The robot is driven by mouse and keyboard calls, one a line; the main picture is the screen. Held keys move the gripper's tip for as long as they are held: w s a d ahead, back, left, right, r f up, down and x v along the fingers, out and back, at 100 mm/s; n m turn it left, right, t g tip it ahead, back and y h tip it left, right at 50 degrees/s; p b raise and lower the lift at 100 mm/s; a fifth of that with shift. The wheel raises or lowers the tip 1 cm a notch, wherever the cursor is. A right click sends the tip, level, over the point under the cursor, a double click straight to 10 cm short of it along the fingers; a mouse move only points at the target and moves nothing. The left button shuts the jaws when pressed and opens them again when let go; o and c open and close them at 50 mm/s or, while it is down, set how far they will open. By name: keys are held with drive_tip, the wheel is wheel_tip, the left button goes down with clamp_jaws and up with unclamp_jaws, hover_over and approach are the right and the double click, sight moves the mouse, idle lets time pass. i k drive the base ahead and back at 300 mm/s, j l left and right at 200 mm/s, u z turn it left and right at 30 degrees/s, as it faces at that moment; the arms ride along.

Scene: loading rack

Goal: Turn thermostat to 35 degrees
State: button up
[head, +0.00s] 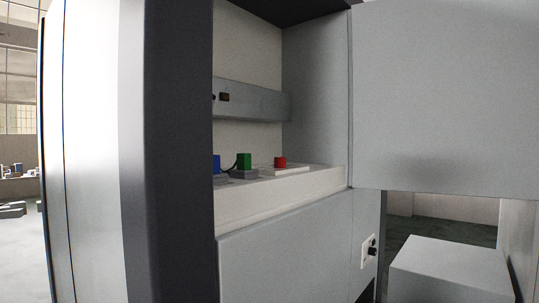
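A small white plate with a dark knob (371,249) is on the right side of the grey cabinet front, low in the head view. It may be the thermostat, but its markings are too small to read, so I cannot tell its setting. Two small dark fittings (224,97) sit on a grey rail inside the cabinet recess; the left one is partly cut off by the dark upright. My gripper is not in view.
A dark upright (175,150) hides the recess's left side. A grey box (449,268) stands at lower right.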

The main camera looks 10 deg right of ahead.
sight(278, 162)
drive_tip(key=i+l+u, duration=0.25)
drive_tip(key=l, duration=0.15)
drive_tip(key=i+l+u, duration=0.1)
drive_tip(key=l+u, duration=0.15)
drive_tip(key=l, duration=0.15)
drive_tip(key=i+l+u, duration=0.1)
drive_tip(key=l+u, duration=0.15)
drive_tip(key=l, duration=0.15)
drive_tip(key=l+u, duration=0.25)
drive_tip(key=l, duration=0.25)
drive_tip(key=i, duration=0.05)
